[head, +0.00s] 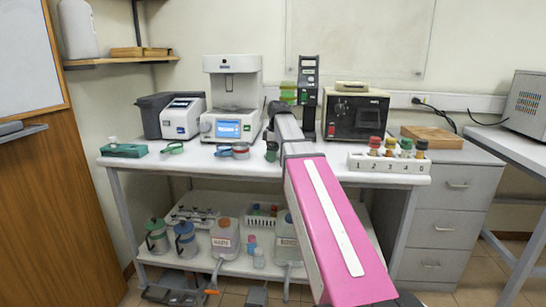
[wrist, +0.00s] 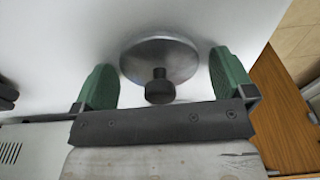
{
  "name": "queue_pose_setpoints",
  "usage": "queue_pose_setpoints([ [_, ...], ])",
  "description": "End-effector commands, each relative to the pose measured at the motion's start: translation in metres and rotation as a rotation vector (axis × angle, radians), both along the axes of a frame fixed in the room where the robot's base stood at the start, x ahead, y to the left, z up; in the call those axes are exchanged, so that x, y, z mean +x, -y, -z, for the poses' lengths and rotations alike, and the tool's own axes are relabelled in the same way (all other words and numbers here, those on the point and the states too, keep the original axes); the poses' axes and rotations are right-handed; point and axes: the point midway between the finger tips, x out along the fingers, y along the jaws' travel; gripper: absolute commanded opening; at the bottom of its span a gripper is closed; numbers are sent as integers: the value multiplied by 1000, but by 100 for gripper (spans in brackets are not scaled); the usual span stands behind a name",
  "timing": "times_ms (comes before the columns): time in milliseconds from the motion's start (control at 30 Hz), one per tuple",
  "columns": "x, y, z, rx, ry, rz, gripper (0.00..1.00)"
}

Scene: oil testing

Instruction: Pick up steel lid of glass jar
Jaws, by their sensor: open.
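The steel lid (wrist: 160,54) is a round grey disc with a dark knob (wrist: 160,90) on it, over a white surface in the wrist view. My gripper (wrist: 165,82) is open, with one green finger pad on each side of the lid. A gap shows between each pad and the knob, and nothing is held. I cannot tell the height of the pads above the surface. In the head view my arm hides most of the gripper, and I cannot make out the lid clearly. No glass jar shows under the lid in the wrist view.
The white table (head: 330,169) holds a tester with a blue screen (head: 229,128), a black-fronted box (head: 355,116) and a numbered rack of small bottles (head: 388,163). Jars and containers stand on the lower shelf. A wooden surface (wrist: 282,115) shows at the wrist view's right.

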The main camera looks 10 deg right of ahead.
Motion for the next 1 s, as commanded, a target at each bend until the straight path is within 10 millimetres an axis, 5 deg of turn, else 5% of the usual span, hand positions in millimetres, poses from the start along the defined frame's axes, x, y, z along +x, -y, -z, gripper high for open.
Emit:
queue_pose_setpoints([
  [67, 0, 0, 0, 0, 0, 0, 100],
  [200, 0, 0, 0, 0, 0, 0, 54],
  [667, 0, 0, -4, 0, 1, 0, 53],
  [1000, 2, 0, -45, 0, 3, 0, 53],
])
